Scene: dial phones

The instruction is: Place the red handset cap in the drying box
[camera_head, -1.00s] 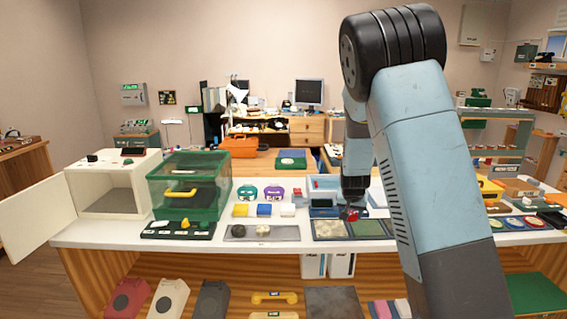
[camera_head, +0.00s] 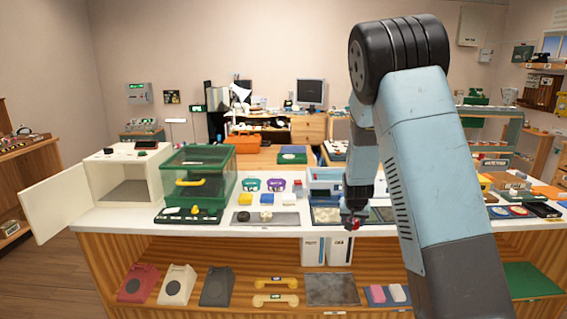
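A small red piece, which looks like the red handset cap (camera_head: 351,227), shows at the tip of my gripper (camera_head: 353,218). The gripper appears shut on it, though its fingers are small and dark here.
A green clear-walled case (camera_head: 198,178) with a yellow handle stands right beside the white box. The white counter (camera_head: 290,229) carries several small coloured blocks, mats and trays. Shelves below hold phone shells and yellow handsets (camera_head: 276,283). Open floor lies at the left.

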